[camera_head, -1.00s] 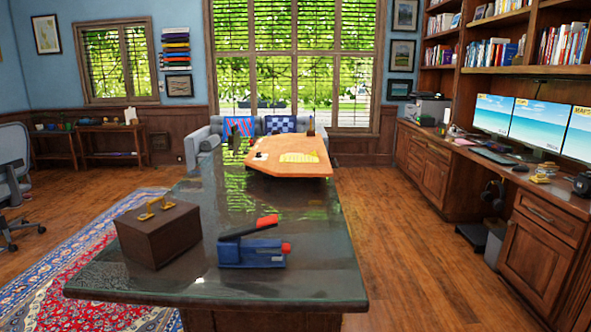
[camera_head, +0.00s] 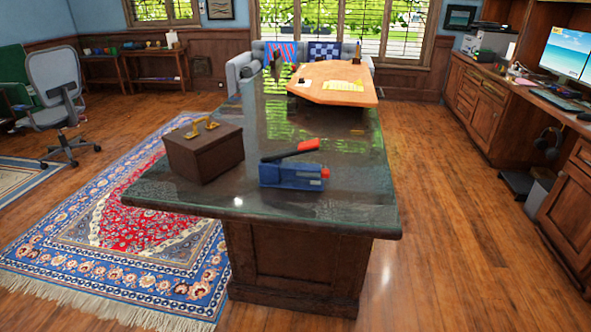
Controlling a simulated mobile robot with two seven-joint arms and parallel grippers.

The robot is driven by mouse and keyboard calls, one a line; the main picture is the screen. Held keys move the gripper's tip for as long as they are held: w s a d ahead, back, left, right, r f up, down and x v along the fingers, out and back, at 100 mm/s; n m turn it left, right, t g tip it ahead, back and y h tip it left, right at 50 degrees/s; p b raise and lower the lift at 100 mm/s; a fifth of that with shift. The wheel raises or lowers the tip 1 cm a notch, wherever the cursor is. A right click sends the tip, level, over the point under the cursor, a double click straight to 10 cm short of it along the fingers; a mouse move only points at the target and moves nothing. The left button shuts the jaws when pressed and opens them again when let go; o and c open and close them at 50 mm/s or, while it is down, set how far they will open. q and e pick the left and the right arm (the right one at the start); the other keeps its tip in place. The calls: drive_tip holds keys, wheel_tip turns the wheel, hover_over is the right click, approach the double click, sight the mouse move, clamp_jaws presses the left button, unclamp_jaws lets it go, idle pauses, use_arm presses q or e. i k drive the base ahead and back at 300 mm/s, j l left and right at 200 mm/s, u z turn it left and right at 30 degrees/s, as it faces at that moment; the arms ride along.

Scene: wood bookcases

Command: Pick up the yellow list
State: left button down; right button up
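A yellow list (camera_head: 344,85) lies flat on the light wooden board (camera_head: 318,78) at the far part of the dark-topped desk (camera_head: 345,200). It is small in the head view, and its writing is too small to read. The near edge of the desk, with a brown box and a blue device, stands between me and the list. Neither of my grippers shows in the view.
A brown box (camera_head: 205,150) with a gold handle and a blue stapler-like device (camera_head: 291,175) stand on the near desk top. A patterned rug (camera_head: 140,235) lies left. The wood floor (camera_head: 450,240) right of the desk is clear, up to the cabinets (camera_head: 487,118).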

sight(357, 87)
drive_tip(key=z, duration=0.8)
drive_tip(key=i+l+z, duration=0.2)
drive_tip(key=z, duration=0.15)
drive_tip(key=i+l+z, duration=0.1)
drive_tip(key=i+z, duration=0.55)
drive_tip(key=i+u, duration=0.25)
drive_tip(key=i, duration=0.25)
drive_tip(key=i+u, duration=0.25)
drive_tip(key=i, duration=0.2)
drive_tip(key=i+l+u, duration=0.2)
drive_tip(key=i, duration=0.3)
drive_tip(key=i+l+u, duration=0.25)
drive_tip(key=i, duration=0.2)
drive_tip(key=i+j+u, duration=0.1)
drive_tip(key=i+u, duration=0.2)
drive_tip(key=i, duration=0.45)
drive_tip(key=i+u, duration=0.25)
drive_tip(key=i, duration=1.4)
drive_tip(key=i+u, duration=0.15)
drive_tip(key=i, duration=0.8)
drive_tip(key=i+l, duration=0.1)
drive_tip(key=i, duration=0.85)
drive_tip(key=i+u, duration=0.15)
drive_tip(key=u, duration=1.45)
